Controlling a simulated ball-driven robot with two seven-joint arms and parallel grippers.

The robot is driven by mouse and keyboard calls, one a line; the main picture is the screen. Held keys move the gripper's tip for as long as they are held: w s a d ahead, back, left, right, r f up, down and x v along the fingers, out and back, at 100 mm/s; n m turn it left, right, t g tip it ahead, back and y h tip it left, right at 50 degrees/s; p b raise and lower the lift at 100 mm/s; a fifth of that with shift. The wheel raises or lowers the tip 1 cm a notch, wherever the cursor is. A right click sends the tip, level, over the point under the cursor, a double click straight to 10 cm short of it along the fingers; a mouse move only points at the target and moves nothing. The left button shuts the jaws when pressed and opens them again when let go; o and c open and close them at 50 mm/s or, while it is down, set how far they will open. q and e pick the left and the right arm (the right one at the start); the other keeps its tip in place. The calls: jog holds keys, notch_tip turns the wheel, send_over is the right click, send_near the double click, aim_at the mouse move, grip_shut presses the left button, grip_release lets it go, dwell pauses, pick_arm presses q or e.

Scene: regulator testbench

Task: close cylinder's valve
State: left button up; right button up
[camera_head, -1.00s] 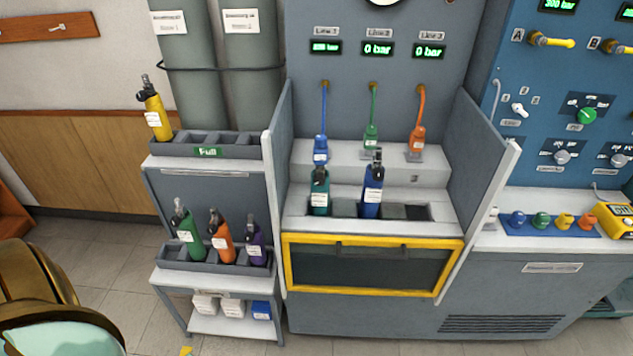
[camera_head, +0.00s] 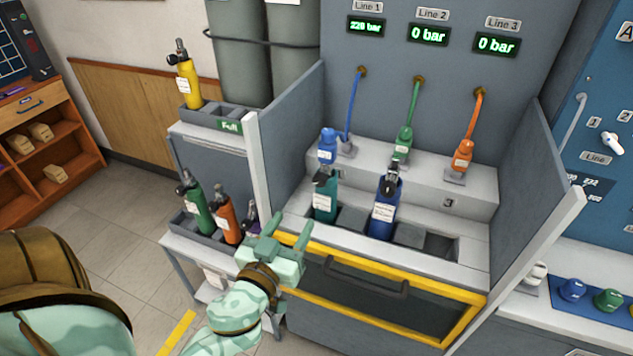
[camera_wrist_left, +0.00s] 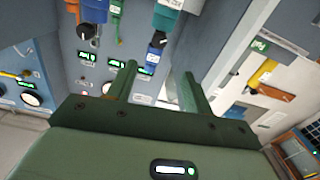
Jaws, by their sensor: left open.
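A teal cylinder (camera_head: 325,198) stands upright in the bench's left slot. Its black valve is partly hidden; the blue Line 1 connector (camera_head: 328,147) appears seated at its top. A dark blue cylinder (camera_head: 384,212) with a black valve stands upright to its right, with no hose on it. My left gripper (camera_head: 288,232) is open and empty, in front of the bench's left side wall, lower and nearer than the teal cylinder and apart from it. The left wrist view shows the open fingers (camera_wrist_left: 158,85), the teal cylinder (camera_wrist_left: 168,14) and the blue connector (camera_wrist_left: 155,58). My right gripper is not in view.
Line 1's display (camera_head: 366,27) reads about 220 bar; Lines 2 and 3 read 0 bar. A yellow-framed door (camera_head: 390,322) is below the slots. A side wall (camera_head: 257,170) separates the bench from the rack with green, orange, purple and yellow cylinders.

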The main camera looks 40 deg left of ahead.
aim_at(318, 183)
pick_arm(q)
jog(key=p+x, duration=0.1)
jog(key=x, duration=1.2)
jog(key=shift+w+d, duration=0.1)
jog(key=shift+w, duration=0.15)
jog(key=c, duration=1)
